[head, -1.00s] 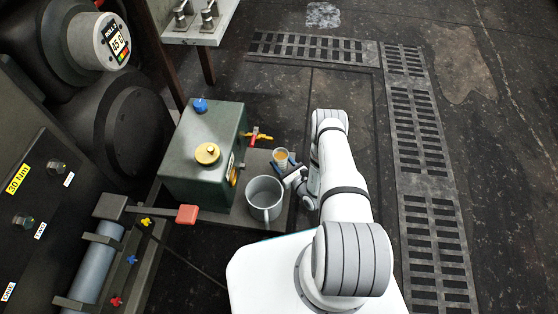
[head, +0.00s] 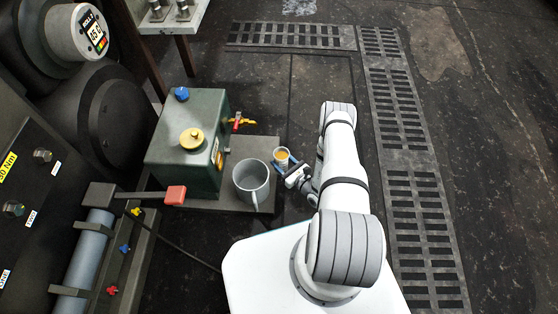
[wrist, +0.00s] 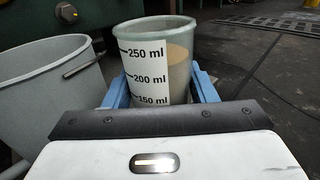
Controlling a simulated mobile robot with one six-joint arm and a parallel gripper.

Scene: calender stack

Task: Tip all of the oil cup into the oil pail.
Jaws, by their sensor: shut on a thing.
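The oil cup is a small pale cup with a printed scale and amber oil inside; it shows in the head view (head: 282,155) and in the wrist view (wrist: 146,75). My gripper (head: 283,164) is shut on it, with blue fingers (wrist: 157,92) on both sides of the cup. The cup looks upright. The oil pail is a grey pail with a handle (head: 251,180), standing on the plate to the left of the cup. It also fills the left of the wrist view (wrist: 45,110). The cup is beside the pail, apart from it. The pail's bottom is partly hidden.
A green tank (head: 190,145) with a blue cap, a yellow cap and a brass tap (head: 240,122) stands behind and left of the pail. A red-ended lever (head: 174,195) reaches toward the pail's left. Open floor lies to the right, with metal grates (head: 405,140).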

